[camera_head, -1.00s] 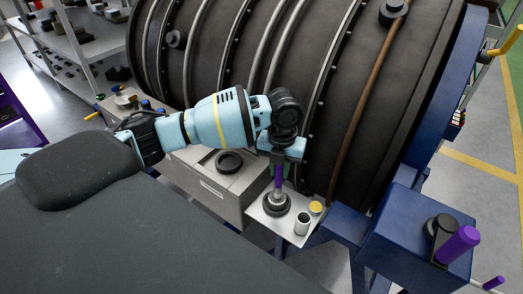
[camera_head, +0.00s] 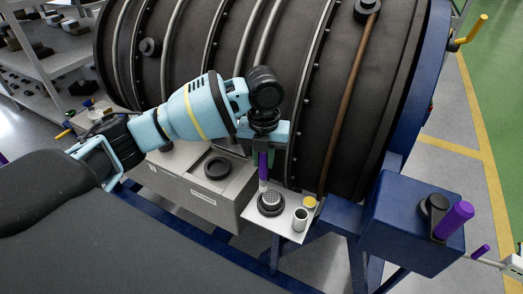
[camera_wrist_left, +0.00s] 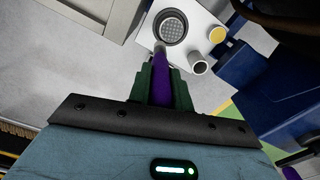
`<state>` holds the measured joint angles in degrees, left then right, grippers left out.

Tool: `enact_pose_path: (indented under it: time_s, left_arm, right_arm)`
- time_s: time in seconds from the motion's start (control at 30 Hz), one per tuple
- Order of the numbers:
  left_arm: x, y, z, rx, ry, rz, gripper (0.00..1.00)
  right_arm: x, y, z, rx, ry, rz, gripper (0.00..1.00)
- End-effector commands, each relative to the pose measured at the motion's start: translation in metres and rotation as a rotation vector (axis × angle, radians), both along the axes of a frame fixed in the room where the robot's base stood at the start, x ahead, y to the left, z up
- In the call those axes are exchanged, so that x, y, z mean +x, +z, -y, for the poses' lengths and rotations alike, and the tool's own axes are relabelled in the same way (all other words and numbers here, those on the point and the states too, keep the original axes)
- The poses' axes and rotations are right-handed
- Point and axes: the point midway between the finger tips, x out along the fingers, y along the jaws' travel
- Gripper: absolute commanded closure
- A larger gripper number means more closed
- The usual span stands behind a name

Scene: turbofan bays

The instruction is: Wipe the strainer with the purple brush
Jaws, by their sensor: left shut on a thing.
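The strainer (camera_head: 271,199) is a round grey mesh in a dark ring on a small white shelf; it also shows in the left wrist view (camera_wrist_left: 173,27). My left gripper (camera_head: 264,150) is shut on the purple handle of the brush (camera_head: 263,166), which points down. In the left wrist view the brush (camera_wrist_left: 162,68) runs from between the green fingers (camera_wrist_left: 161,88) toward the strainer's near edge. In the head view the brush's pale lower end is just behind the mesh. I cannot tell whether it touches. My right gripper is not in view.
A grey cup (camera_head: 300,219) and a yellow-topped jar (camera_head: 310,202) stand close right of the strainer. A grey box (camera_head: 195,190) with a black ring is to the left. The dark engine casing (camera_head: 225,50) rises behind. A blue box (camera_head: 410,225) bears a purple handle (camera_head: 454,220).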

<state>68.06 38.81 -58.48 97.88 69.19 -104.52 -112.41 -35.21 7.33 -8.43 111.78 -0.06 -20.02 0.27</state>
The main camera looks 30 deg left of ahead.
Motion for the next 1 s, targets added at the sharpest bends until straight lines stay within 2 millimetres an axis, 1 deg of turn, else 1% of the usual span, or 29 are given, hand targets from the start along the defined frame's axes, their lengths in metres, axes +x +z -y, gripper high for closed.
enact_pose_path:
  time_s: [0.1, 0.3, 0.83, 1.0]
  left_arm:
    - [0.001, 0.012, 0.003, -0.002, 0.003, 0.004, 1.00]
    - [0.001, 0.022, 0.005, -0.001, 0.008, 0.003, 1.00]
    - [0.001, 0.022, 0.005, -0.001, 0.011, 0.001, 1.00]
    - [-0.002, 0.021, 0.005, -0.001, 0.083, 0.001, 1.00]
  right_arm:
    - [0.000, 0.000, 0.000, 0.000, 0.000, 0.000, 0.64]
    - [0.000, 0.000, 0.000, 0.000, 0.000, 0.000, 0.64]
    - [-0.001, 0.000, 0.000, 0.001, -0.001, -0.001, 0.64]
    - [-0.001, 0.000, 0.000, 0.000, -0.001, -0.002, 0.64]
